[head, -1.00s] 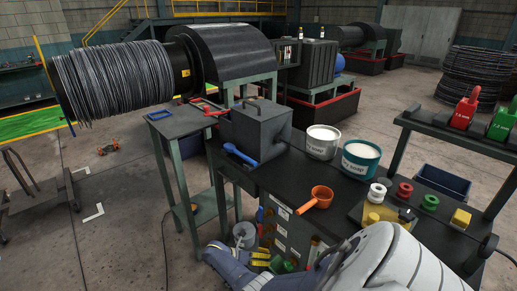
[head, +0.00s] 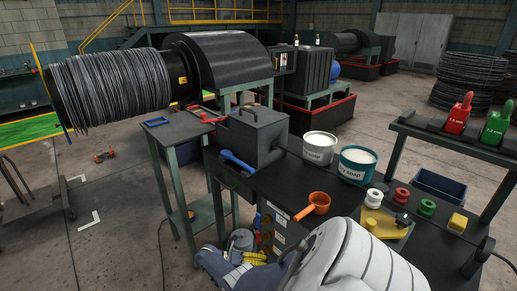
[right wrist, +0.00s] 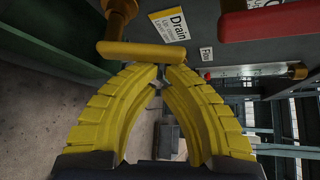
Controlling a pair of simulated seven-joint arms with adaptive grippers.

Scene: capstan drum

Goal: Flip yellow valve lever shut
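In the right wrist view the yellow valve lever (right wrist: 160,55) lies across the picture as a bar, just beyond my fingertips. Its left part is by a brass fitting (right wrist: 118,18) on a dark panel with a "Drain" label (right wrist: 168,25). My right gripper (right wrist: 161,74) has yellow ribbed fingers whose tips have come together, with nothing visible between them. I cannot tell whether the tips touch the lever. In the head view my right gripper (head: 253,257) is low beside the bench front, partly hidden by my arm. My left gripper is not in view.
A red handle (right wrist: 270,22) juts out at the upper right of the wrist view.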

